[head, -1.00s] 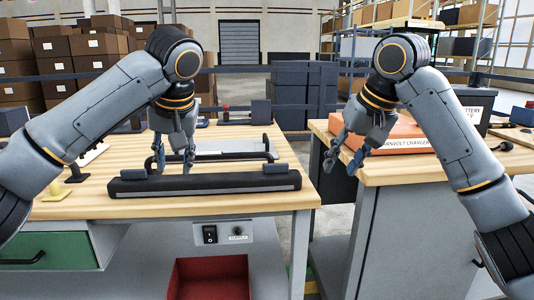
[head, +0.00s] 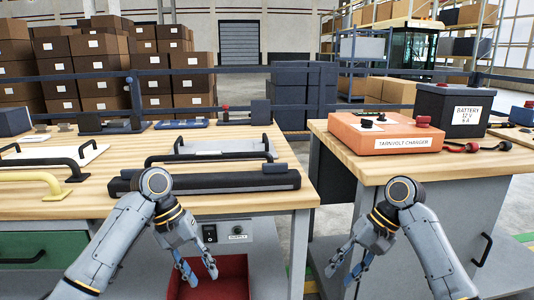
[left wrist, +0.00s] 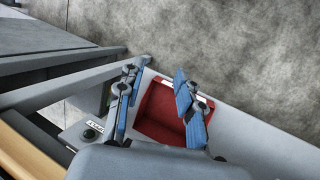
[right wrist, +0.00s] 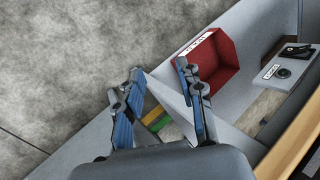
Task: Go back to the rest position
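My left gripper (head: 201,274) hangs low in front of the left workbench, pointing down in front of the red bin. In the left wrist view its blue-padded fingers (left wrist: 157,101) are spread apart with nothing between them. My right gripper (head: 347,264) hangs low in front of the gap between the benches and the right cabinet. In the right wrist view its fingers (right wrist: 160,108) are apart and empty. Both grippers are below the bench-top level and touch nothing that I can see.
The left workbench (head: 100,197) carries a black bar (head: 230,182), handles and panels. The right cabinet top (head: 374,170) holds an orange charger (head: 378,140) and a black battery (head: 433,108). A red bin (head: 235,268) sits under the left bench.

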